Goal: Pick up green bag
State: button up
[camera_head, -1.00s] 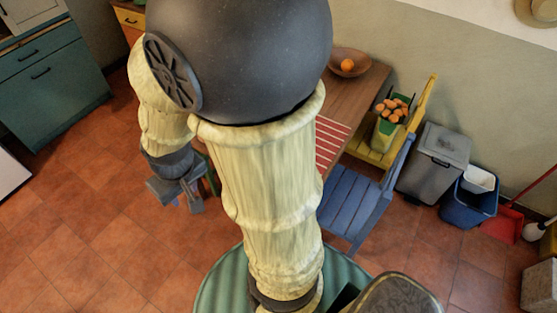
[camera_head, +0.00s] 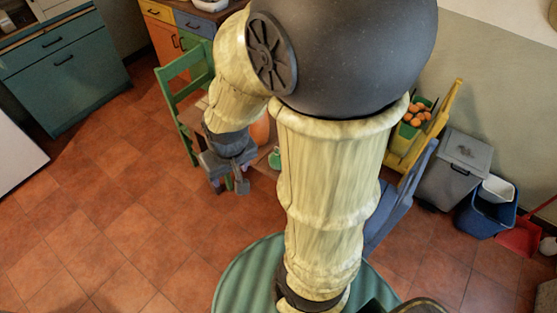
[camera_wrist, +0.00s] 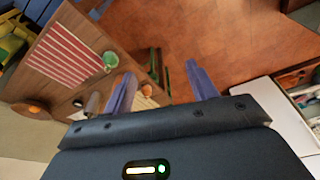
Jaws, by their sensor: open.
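A green bag (camera_head: 407,131) filled with orange, carrot-like items stands on a yellow chair (camera_head: 452,101) at the right in the head view, partly hidden behind my arm. My gripper (camera_head: 236,184) hangs left of it, well apart, near the left end of the wooden table. In the wrist view my gripper (camera_wrist: 161,82) has its two purple fingers spread with nothing between them. I cannot make out the bag clearly in that view.
The wooden table (camera_wrist: 62,88) carries a striped mat (camera_wrist: 68,57) and a small green item (camera_wrist: 110,60). A green chair (camera_head: 178,97) and a blue chair (camera_head: 400,205) stand beside it. A grey bin (camera_head: 453,170) stands at right. The tiled floor at left is clear.

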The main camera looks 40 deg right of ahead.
jog(key=o, duration=0.6)
jog(key=w, duration=0.1)
jog(key=w+d+f+n+b, duration=0.1)
jog(key=shift+w+f, duration=0.3)
jog(key=w+d+f+n+g+h+b, duration=0.2)
jog(key=w+d+f+n+b, duration=0.3)
jog(key=w+d+f, duration=0.3)
jog(key=w+d+f+n+g+h+b, duration=0.3)
jog(key=w+d+f+n, duration=0.4)
jog(key=w+f, duration=0.5)
jog(key=w+d+h+b, duration=0.1)
jog(key=w+d+b, duration=0.1)
jog(key=shift+w+d+f+b, duration=0.15)
jog(key=shift+w+f+b, duration=0.1)
jog(key=shift+f+b, duration=0.1)
jog(key=p+x, duration=0.2)
jog(key=x, duration=1)
jog(key=shift+s+p, duration=0.25)
jog(key=shift+p, duration=0.05)
jog(key=shift+f, duration=0.1)
